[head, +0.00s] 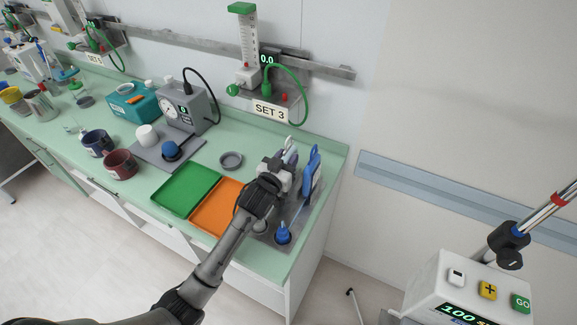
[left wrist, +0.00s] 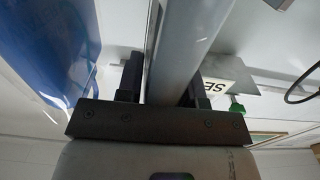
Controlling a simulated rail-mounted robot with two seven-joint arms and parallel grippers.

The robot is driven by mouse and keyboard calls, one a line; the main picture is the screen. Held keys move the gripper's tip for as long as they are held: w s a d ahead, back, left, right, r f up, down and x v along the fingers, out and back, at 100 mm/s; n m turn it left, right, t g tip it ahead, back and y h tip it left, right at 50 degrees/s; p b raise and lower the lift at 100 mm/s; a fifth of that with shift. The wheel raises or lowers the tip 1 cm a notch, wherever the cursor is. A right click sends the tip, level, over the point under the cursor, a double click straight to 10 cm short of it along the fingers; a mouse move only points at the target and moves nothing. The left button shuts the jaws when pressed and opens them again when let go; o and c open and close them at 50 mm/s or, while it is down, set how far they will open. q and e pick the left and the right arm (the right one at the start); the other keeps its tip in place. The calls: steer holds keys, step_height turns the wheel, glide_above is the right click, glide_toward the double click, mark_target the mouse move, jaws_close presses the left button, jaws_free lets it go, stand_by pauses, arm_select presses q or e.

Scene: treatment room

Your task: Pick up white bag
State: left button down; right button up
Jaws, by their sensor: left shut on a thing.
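The white bag (head: 290,151) is at the right end of the green counter, upright, and partly hidden behind my left gripper (head: 279,172). My left gripper is shut on it. In the left wrist view the pale grey-white bag (left wrist: 190,45) runs between the two dark fingers of the gripper (left wrist: 163,82). My right gripper is not in view.
A blue bag (head: 312,172) stands close to the right of the white one, on a grey tray (head: 298,212) with a blue-topped item (head: 283,234). Green (head: 187,189) and orange (head: 213,206) trays lie left. A wall-mounted flowmeter (head: 246,50) is behind.

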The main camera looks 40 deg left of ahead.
mark_target(287, 140)
arm_select(q)
steer(key=shift+r, duration=0.25)
step_height(287, 140, up, 8)
steer(key=shift+r+p, duration=0.2)
steer(key=shift+p, duration=0.8)
steer(key=shift+r, duration=0.65)
steer(key=shift+d, duration=0.1)
